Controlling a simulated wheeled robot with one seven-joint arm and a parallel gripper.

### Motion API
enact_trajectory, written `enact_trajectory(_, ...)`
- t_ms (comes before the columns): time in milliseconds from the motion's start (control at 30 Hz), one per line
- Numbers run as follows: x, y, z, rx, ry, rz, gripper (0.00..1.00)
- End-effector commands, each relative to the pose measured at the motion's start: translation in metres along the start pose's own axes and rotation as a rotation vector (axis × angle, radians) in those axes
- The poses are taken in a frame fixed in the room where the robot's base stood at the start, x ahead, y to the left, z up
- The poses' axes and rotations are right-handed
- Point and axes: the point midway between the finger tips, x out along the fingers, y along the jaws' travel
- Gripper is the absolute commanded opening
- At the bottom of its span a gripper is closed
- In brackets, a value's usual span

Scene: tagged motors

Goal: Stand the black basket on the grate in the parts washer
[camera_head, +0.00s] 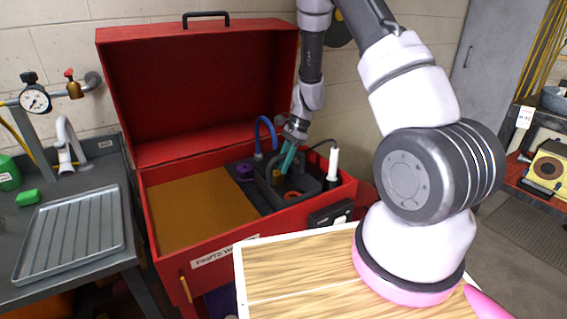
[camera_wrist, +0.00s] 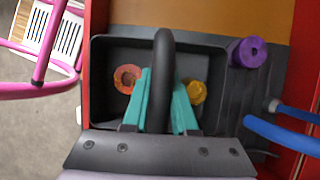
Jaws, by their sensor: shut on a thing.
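The black basket (camera_head: 268,190) is in the right part of the red parts washer (camera_head: 200,245), whose lid stands open. In the wrist view the basket (camera_wrist: 99,75) looks upright, with an orange ring (camera_wrist: 126,79) and a yellow part (camera_wrist: 196,92) inside. My gripper (camera_head: 290,157) has teal fingers and is shut on the basket's arched handle (camera_wrist: 164,75). The fingers (camera_wrist: 160,95) sit on both sides of the handle. The dark grate (camera_wrist: 250,95) shows beside the basket, mostly hidden beneath it. I cannot tell whether the basket touches the grate.
A purple part (camera_head: 245,171) lies on the grate, close to the basket. A blue hose (camera_head: 267,128) rises behind, and a white cylinder (camera_head: 333,165) stands to the right. A brown panel (camera_head: 200,210) fills the washer's left. A wooden-topped surface (camera_head: 300,275) is in front.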

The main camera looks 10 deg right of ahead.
Motion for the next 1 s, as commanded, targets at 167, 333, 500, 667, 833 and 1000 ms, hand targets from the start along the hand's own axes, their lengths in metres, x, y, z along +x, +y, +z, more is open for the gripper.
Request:
enact_trajectory(167,-0.0008,-0.0008,0.0002,0.000,0.000,-0.002,0.00)
enact_trajectory(333,0.0008,-0.0007,-0.0004,0.000,0.000,-0.002,0.00)
enact_trajectory(500,0.0033,-0.0007,-0.0016,-0.001,0.000,-0.002,0.00)
enact_trajectory(667,0.0056,-0.0009,-0.0028,-0.001,0.000,-0.002,0.00)
enact_trajectory(833,0.0063,-0.0010,-0.0031,-0.001,0.000,-0.003,0.00)
enact_trajectory(1000,0.0063,-0.0009,-0.0030,-0.001,0.000,-0.002,0.00)
